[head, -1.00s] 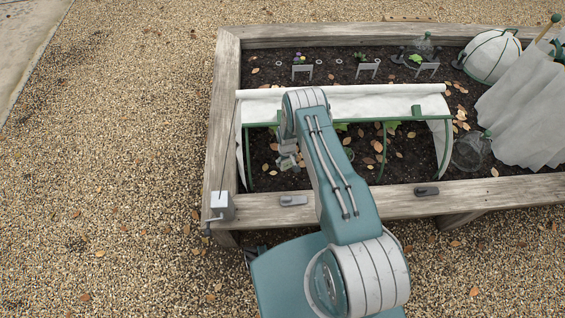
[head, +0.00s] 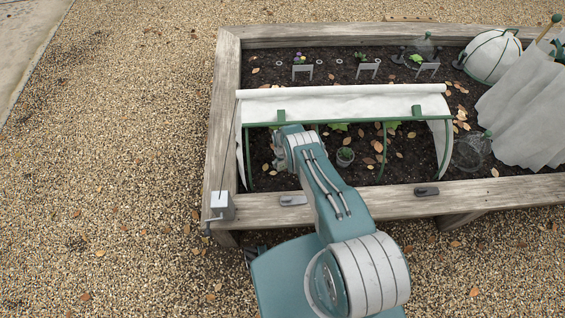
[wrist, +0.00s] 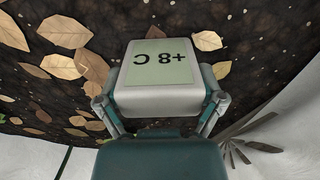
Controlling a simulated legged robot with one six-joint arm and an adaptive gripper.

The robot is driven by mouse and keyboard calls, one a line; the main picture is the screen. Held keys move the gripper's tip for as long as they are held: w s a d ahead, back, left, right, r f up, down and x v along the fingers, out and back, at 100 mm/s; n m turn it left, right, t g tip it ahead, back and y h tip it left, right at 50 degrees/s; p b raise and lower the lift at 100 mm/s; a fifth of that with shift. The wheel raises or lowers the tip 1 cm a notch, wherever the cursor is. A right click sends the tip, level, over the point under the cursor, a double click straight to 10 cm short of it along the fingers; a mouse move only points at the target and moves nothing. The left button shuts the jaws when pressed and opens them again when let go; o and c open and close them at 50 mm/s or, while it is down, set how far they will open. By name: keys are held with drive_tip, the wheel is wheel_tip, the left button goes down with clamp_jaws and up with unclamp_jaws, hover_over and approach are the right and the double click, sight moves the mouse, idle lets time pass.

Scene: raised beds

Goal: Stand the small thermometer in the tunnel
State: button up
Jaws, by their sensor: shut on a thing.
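My gripper (wrist: 160,108) is shut on the small thermometer (wrist: 155,98), a white block with a pale green face reading "+8 C", upside down in the wrist view. Both fingers press on its sides. Dark soil with leaves shows behind it. In the head view my arm reaches over the front board into the tunnel (head: 345,104), which has green hoops and a white cover rolled up along its top.
The wooden front board (head: 385,203) carries dark latches. A crank box (head: 222,206) sits at the bed's left corner. Leaves lie scattered on the soil.

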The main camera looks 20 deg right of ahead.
drive_tip(key=shift+f, duration=0.15)
drive_tip(key=o, duration=0.9)
drive_tip(key=shift+c, duration=0.2)
